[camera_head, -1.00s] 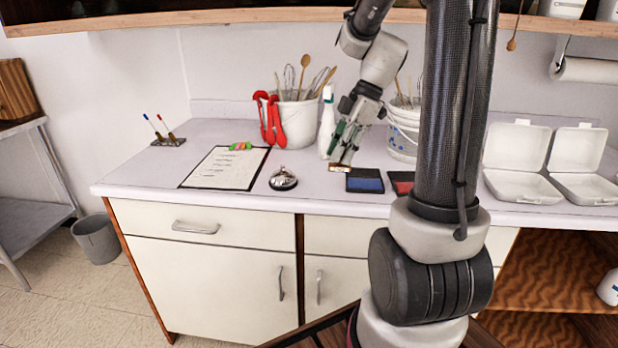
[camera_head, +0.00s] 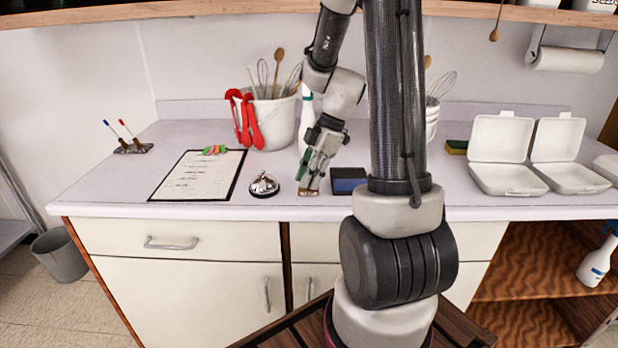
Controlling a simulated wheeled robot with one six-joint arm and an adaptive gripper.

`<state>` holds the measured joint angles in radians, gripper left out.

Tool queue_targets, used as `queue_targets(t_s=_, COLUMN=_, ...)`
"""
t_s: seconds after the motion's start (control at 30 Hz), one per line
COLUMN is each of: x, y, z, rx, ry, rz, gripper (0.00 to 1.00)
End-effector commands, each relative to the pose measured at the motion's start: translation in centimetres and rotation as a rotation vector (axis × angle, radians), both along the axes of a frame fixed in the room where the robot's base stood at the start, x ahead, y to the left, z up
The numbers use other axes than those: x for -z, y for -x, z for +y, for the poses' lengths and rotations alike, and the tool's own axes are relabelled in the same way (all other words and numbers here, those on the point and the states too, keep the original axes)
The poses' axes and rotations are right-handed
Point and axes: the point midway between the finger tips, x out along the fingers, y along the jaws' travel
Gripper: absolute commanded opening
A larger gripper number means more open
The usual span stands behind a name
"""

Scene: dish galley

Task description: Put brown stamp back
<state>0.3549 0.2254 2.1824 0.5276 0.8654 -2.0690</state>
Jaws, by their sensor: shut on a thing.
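My gripper (camera_head: 314,172) is shut on a small brown stamp (camera_head: 309,191), between the silver bell and the blue ink pad. It points down at the white counter (camera_head: 225,205). The fingers hide most of the stamp, and only its low brown end shows. The stamp is at or just above the counter; I cannot tell whether it touches. The blue ink pad (camera_head: 349,181), dark-framed, lies just right of the stamp, apart from it. The bell (camera_head: 264,184) is to the left.
A clipboard (camera_head: 198,176) lies left of the bell. A black holder (camera_head: 133,148) with pens is further left. A white bucket (camera_head: 275,122) of utensils and a spray bottle (camera_head: 307,108) stand behind. Open white containers (camera_head: 508,180) are on the right.

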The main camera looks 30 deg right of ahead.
Motion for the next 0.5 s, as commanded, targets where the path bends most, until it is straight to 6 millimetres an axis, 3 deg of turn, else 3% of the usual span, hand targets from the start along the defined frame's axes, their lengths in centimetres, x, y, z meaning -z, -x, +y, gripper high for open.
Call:
queue_targets(t_s=0.37, x=0.62, y=0.01, z=-0.01, rx=-0.001, ry=0.0, rz=0.0, gripper=0.05)
queue_targets(t_s=0.4, x=0.57, y=-0.01, z=-0.01, rx=-0.001, ry=0.0, rz=-0.001, gripper=0.28)
queue_targets(t_s=0.5, x=0.56, y=-0.01, z=-0.01, rx=-0.001, ry=0.0, rz=-0.001, gripper=0.42)
